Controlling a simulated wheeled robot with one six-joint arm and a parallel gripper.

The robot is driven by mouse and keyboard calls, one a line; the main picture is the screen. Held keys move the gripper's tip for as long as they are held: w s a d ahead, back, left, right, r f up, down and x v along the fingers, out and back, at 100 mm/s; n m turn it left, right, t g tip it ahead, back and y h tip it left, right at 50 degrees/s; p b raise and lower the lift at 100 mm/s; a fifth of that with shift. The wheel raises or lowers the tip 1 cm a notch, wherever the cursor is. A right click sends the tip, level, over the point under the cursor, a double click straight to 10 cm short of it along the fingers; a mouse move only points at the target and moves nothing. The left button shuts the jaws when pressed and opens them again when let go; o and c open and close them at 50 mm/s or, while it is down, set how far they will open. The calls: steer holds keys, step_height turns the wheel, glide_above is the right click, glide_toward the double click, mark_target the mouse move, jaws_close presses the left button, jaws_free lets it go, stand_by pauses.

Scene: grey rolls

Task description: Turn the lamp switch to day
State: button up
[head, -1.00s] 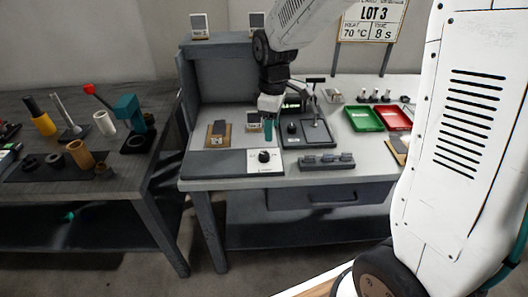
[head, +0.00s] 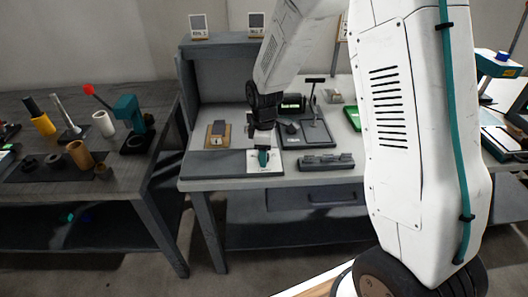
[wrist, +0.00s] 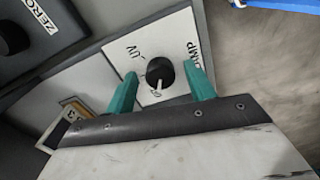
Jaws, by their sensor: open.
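The lamp switch is a round black knob (wrist: 160,72) on a white plate (wrist: 166,42) with the letters "UV" and part of "LAMP" readable. A white mark at the knob's lower edge points toward a small label close to it that I cannot read clearly. My gripper (wrist: 162,84) is open, with one teal finger on each side of the knob and a visible gap on both sides. In the head view my gripper (head: 263,155) is low over the white plate (head: 257,168) at the bench's front edge and hides the knob.
A second black knob (wrist: 10,34) on a dark panel marked "ZERO" is close by on the left in the wrist view. A grey block with several buttons (head: 326,162) lies to the right. A brown board (head: 218,134) with a grey piece lies to the left.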

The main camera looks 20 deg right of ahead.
steer(key=c, duration=1)
steer(key=shift+o, duration=0.2)
steer(key=shift+m, duration=0.3)
steer(key=m, duration=0.5)
steer(key=shift+m, duration=0.3)
steer(key=m, duration=0.5)
steer(key=shift+m, duration=0.4)
steer(key=o, duration=1)
steer(key=shift+c, duration=0.2)
